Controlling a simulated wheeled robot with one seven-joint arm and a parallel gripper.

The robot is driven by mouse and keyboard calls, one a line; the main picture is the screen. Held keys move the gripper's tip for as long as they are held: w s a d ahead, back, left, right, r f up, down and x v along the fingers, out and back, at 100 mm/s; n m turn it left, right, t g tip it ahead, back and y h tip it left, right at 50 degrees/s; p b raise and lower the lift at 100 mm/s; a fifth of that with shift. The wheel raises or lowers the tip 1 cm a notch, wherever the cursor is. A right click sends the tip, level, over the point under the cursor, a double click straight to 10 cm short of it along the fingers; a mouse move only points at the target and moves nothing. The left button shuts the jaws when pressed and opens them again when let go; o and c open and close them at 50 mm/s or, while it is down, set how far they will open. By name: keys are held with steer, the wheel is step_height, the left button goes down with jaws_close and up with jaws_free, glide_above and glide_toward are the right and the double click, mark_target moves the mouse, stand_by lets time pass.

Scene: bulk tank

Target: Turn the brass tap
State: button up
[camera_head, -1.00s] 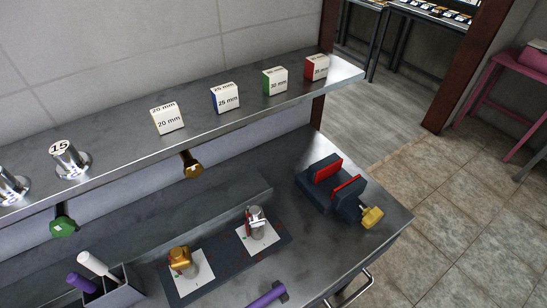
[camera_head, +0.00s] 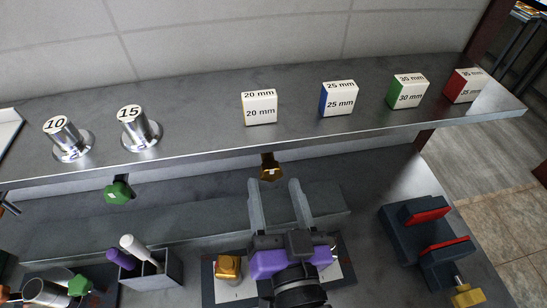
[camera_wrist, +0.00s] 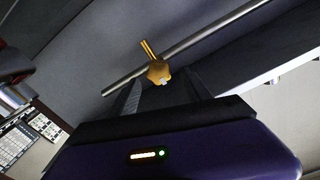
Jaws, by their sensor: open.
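The brass tap (camera_head: 270,168) hangs under the front edge of the shelf, below the 20 mm block. In the wrist view the brass tap (camera_wrist: 158,72) shows as a many-sided head with a thin stem, just beyond the fingertips. My gripper (camera_head: 275,188) is open and empty, its two grey fingers pointing up the picture toward the tap. In the wrist view the gripper (camera_wrist: 163,88) has a finger on either side, with the tap head ahead of the gap. I cannot tell whether either finger touches it.
A green tap (camera_head: 118,191) hangs under the shelf (camera_head: 200,134) to the left. A brass-coloured piece (camera_head: 228,267) stands on the bench mat, left of my gripper. A bin with markers (camera_head: 150,270) is further left; a red-jawed vise (camera_head: 425,240) is at right.

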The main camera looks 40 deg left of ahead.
mark_target(269, 159)
steer(key=p+x, duration=0.1)
steer(key=x, duration=0.6)
steer(key=shift+w, duration=0.2)
steer(key=shift+c, duration=0.5)
jaws_close()
steer(key=shift+n, duration=1.5)
steer(key=shift+o, duration=0.5)
jaws_free()
